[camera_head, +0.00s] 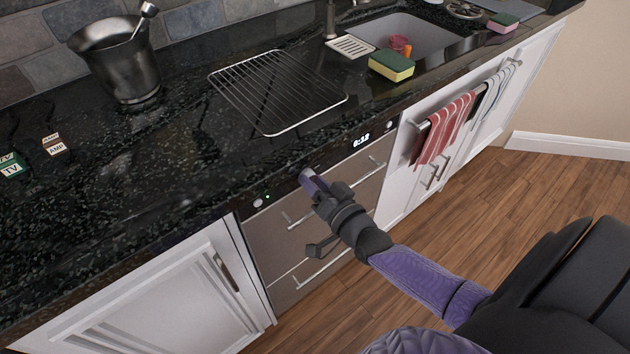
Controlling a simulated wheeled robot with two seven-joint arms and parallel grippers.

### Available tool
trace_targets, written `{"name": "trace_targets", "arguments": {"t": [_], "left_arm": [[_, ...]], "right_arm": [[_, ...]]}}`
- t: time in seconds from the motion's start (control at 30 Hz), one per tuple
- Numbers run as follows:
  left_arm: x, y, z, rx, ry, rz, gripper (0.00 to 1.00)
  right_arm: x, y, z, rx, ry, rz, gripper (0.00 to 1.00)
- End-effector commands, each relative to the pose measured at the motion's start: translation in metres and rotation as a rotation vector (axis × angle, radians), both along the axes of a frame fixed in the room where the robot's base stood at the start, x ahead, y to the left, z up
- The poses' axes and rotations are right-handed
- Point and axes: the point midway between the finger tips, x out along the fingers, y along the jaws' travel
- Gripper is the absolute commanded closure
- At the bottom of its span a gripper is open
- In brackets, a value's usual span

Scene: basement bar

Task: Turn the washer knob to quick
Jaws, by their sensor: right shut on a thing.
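The washer is the brown-grey front (285,240) with bar handles, set under the black counter. Its dark control strip (283,190) shows a lit display (361,140) and small round buttons at both ends. The washer knob (306,173) sits near the middle of the strip; only a small pale part shows, and its setting and the lettering cannot be read. My right gripper (312,183) reaches in from the lower right and is shut on the knob, with its fingers mostly hiding it. My left gripper is not in view.
The counter edge runs just above the strip. On the counter are a metal bucket (115,60), a wire rack (275,92), a sponge (391,66) and a sink (425,38). Towels (445,130) hang at right. Wood floor (510,205) is clear in front.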

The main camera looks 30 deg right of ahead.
Motion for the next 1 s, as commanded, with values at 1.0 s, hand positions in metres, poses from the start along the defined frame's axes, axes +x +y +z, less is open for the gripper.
{"name": "trace_targets", "arguments": {"t": [1.0], "left_arm": [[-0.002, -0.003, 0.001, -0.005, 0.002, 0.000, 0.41]], "right_arm": [[0.000, -0.001, 0.000, 0.372, 0.031, -0.001, 1.00]]}}
